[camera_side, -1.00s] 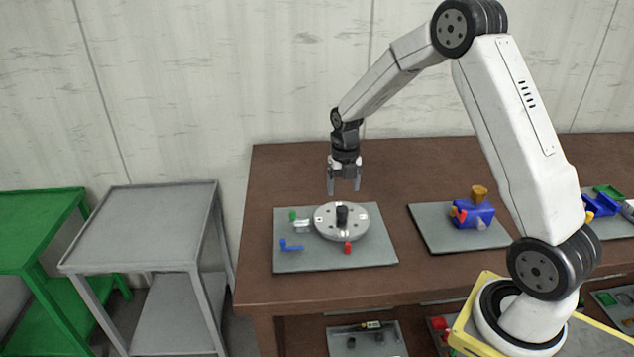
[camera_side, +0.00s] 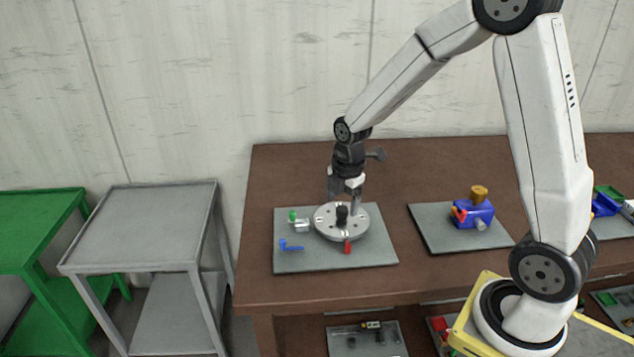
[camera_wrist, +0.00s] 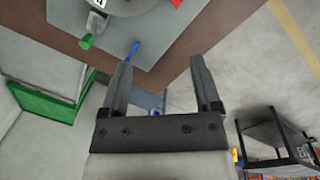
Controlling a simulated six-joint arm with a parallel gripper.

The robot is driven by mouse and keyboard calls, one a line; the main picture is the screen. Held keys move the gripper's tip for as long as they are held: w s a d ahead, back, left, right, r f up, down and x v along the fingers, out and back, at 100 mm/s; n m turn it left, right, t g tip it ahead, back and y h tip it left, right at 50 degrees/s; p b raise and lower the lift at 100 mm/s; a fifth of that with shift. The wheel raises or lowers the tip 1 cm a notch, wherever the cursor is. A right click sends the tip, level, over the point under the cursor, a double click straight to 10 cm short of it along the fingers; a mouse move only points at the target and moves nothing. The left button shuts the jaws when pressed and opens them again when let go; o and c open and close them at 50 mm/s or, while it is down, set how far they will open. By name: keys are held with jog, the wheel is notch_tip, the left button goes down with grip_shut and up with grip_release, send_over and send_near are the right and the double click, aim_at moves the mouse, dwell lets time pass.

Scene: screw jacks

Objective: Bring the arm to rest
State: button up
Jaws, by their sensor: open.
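My gripper (camera_side: 345,190) hangs from my arm just above and behind the round grey disc (camera_side: 326,226) with a black knob (camera_side: 342,214). The disc lies on a grey mat (camera_side: 300,262) on the brown table. In the wrist view my gripper (camera_wrist: 168,88) has its two fingers apart with nothing between them. Part of the disc also shows at the top of that view (camera_wrist: 125,5). Whether the fingertips touch the disc cannot be told.
On the mat are a green-ended part (camera_side: 299,222), a blue piece (camera_side: 290,246) and a red piece (camera_side: 347,247). A blue block with an orange top (camera_side: 474,213) sits on another mat (camera_side: 440,236) to the right. Grey (camera_side: 140,235) and green (camera_side: 35,230) carts stand left of the table.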

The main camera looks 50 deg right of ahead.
jog(key=s+a+m+t, duration=0.1)
jog(key=s+a+m, duration=0.6)
jog(key=m, duration=1)
jog(key=shift+s+a+r, duration=0.3)
jog(key=shift+s+r, duration=0.1)
jog(key=shift+s, duration=1.45)
